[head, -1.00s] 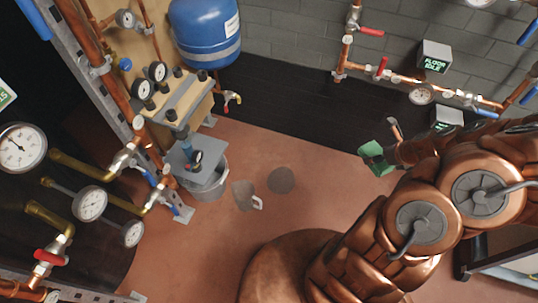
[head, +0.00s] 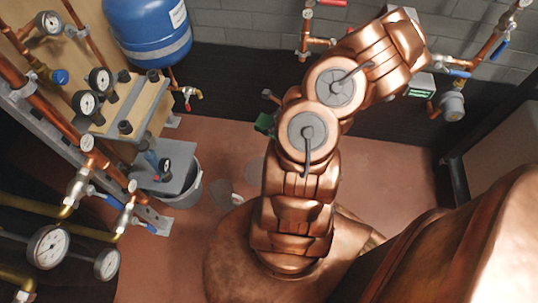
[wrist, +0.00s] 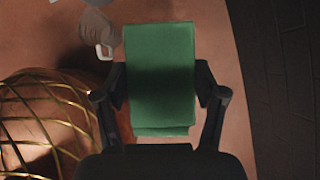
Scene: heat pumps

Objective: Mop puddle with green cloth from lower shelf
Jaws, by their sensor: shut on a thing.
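The green cloth (wrist: 160,65) is folded into a flat rectangle and held between the two dark fingers of my gripper (wrist: 160,88), which is shut on it. In the head view a small part of the cloth (head: 264,122) shows left of my arm; the arm hides most of the gripper. The cloth is above the reddish floor. I cannot tell which is the puddle.
A grey bucket (head: 187,192) stands left of the patches, under pipework with gauges (head: 85,103). A blue tank (head: 148,30) hangs above. Copper pipes and valves run along the back wall (head: 235,62). Open floor (head: 215,140) lies between the bucket and my arm.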

